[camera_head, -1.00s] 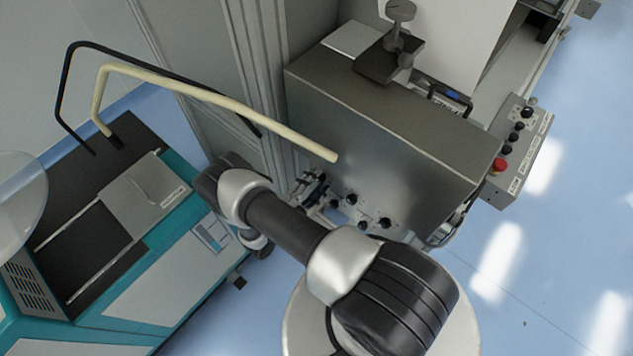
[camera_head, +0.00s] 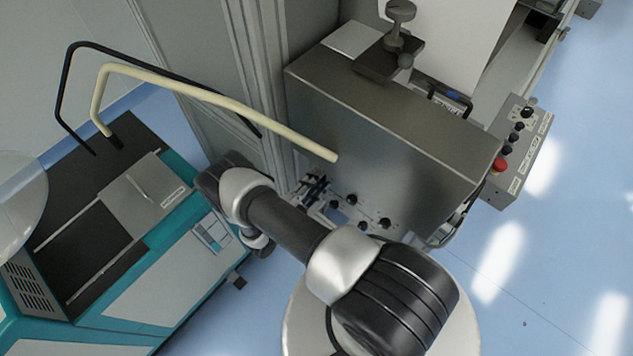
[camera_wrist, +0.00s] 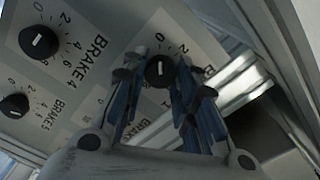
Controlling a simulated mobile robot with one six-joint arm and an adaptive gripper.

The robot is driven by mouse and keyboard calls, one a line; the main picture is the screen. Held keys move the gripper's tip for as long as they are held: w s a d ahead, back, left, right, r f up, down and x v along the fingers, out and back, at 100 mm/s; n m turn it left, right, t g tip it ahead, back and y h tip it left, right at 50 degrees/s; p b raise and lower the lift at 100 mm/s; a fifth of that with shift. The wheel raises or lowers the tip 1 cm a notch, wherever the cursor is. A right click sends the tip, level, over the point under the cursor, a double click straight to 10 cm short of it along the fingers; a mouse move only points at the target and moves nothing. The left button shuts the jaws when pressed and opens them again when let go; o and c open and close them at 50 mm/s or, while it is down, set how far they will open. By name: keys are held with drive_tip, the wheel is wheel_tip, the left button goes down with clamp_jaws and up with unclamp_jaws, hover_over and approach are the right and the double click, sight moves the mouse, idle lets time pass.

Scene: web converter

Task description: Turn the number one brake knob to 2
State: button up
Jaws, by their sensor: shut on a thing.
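A black brake knob (camera_wrist: 159,71) with a white pointer line shows in the middle of the wrist view. The panel around it has a printed 0 above it and a 2 to the upper right. The pointer runs nearly straight up in the picture; the number it meets cannot be read surely. My gripper (camera_wrist: 155,88) has its blue-grey fingers on both sides of this knob and is shut on it. The fingers hide much of the scale and its label. In the head view my gripper (camera_head: 316,190) is at the panel, and the gripped knob is hidden.
A knob labelled brake 4 (camera_wrist: 39,42) and another brake knob (camera_wrist: 14,105) sit to the left in the wrist view. A cream bar (camera_head: 220,101) reaches over the teal machine (camera_head: 180,262) toward the metal cabinet (camera_head: 390,140). A red button (camera_head: 499,165) is at right.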

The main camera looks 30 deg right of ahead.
drive_tip(key=shift+m, duration=0.3)
drive_tip(key=m+b, duration=0.5)
drive_tip(key=m, duration=0.5)
drive_tip(key=shift+f, duration=0.1)
idle(0.5)
drive_tip(key=o, duration=1)
drive_tip(key=shift+o, duration=0.2)
